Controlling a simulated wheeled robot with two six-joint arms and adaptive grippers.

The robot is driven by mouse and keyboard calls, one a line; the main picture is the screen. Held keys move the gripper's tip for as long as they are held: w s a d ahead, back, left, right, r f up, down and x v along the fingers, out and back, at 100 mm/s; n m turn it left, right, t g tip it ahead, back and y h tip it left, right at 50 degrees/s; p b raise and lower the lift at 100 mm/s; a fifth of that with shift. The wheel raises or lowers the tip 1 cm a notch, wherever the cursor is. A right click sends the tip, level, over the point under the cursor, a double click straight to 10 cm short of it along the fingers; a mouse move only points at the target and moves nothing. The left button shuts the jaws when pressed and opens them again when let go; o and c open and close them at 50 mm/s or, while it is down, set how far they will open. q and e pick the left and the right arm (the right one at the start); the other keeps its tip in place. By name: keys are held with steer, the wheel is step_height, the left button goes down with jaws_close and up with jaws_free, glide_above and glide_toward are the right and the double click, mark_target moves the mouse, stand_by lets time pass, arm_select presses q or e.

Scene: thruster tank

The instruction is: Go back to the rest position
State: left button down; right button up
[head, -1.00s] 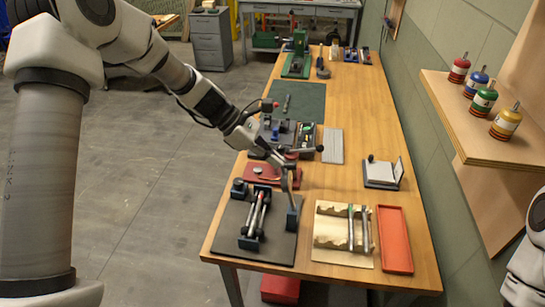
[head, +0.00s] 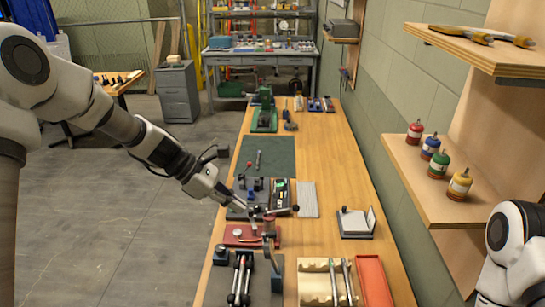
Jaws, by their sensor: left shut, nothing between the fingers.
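My left gripper (head: 250,217) is at the end of the arm that comes in from the left. It is shut and empty, above the left part of the wooden workbench (head: 322,180). In the picture it lies over the area between the dark tool tray (head: 281,208) and the red plate (head: 234,237). I cannot tell its exact height over them. My right arm (head: 513,262) shows only in part at the lower right edge, and its gripper is out of view.
A dark base with rods (head: 241,279), a cream rack with rods (head: 315,289) and a red tray (head: 374,283) stand at the near end. A wall shelf (head: 418,187) holds several coloured bottles. The bench's middle right is clear.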

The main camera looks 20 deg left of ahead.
arm_select(q)
steer(key=s+d+f+g+y+b, duration=0.1)
steer(key=s+f+g+b, duration=0.4)
steer(key=f, duration=1)
steer(key=s+d+f+g+y+b, duration=0.1)
steer(key=s+f+b, duration=0.4)
steer(key=s+f, duration=0.7)
steer(key=s+a+f+m+g+y+b, duration=0.1)
steer(key=s+a+f+m+y+b, duration=0.2)
steer(key=s+f+m, duration=0.5)
steer(key=s+a+f+m+y+b, duration=0.25)
steer(key=s+f+m+y, duration=0.2)
steer(key=s+f, duration=0.7)
steer(key=w+d+m+t, duration=0.1)
steer(key=w+m+t, duration=0.4)
steer(key=w+m, duration=0.1)
steer(key=shift+w+r+m+h, duration=0.25)
steer(key=shift+r+m+h, duration=0.1)
steer(key=shift+m, duration=0.5)
